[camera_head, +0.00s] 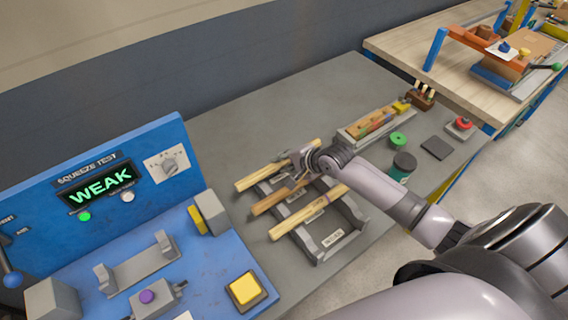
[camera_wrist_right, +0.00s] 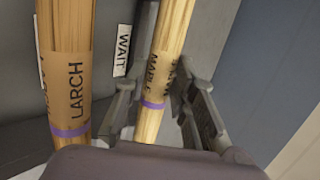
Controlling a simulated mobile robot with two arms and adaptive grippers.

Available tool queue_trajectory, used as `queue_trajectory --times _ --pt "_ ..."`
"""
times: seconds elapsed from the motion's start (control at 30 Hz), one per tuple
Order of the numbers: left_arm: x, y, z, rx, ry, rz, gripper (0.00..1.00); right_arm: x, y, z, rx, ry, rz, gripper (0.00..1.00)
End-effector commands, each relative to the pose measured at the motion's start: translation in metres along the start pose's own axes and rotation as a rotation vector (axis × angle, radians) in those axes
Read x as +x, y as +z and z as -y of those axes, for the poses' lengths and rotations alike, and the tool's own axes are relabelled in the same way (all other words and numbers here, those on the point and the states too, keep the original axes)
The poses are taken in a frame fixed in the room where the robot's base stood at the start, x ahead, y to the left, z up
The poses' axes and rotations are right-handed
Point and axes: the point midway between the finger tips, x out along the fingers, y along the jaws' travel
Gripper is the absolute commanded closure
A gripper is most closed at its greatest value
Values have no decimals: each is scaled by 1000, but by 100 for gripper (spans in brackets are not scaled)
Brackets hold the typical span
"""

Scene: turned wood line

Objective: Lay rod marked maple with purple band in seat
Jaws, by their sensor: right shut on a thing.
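The rod marked maple with a purple band (camera_wrist_right: 161,62) is between the fingers of my right gripper (camera_wrist_right: 155,112) in the right wrist view. The gripper is shut on it near the band. In the head view my right gripper (camera_head: 302,161) is at the far rod (camera_head: 262,174) over the grey rack (camera_head: 322,245). Whether that rod still touches the rack is unclear. A rod marked larch, also with a purple band (camera_wrist_right: 66,80), lies to the left of the maple rod in the wrist view. My left gripper is not in view.
A browner rod (camera_head: 266,206) and a pale rod (camera_head: 290,222) lie across the rack. The blue squeeze test stand (camera_head: 190,262) reads WEAK; a grey cradle (camera_head: 140,265) sits on it.

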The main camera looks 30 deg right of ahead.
Motion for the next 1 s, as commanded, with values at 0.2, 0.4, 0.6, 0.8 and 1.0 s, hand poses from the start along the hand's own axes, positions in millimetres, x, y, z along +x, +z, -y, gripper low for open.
queue_trajectory --times 0.2,0.4,0.6,0.8,1.0 --pt "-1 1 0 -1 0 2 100 6 -1 -5 -1 -3 0 100" --pt "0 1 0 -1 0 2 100 6 -1 -6 0 -2 0 100" --pt "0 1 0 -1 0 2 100 7 -1 -7 0 -1 0 67" --pt "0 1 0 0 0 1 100 7 -1 -7 0 -1 0 67" --pt "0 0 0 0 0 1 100 -3 -1 -7 -1 0 -1 67"
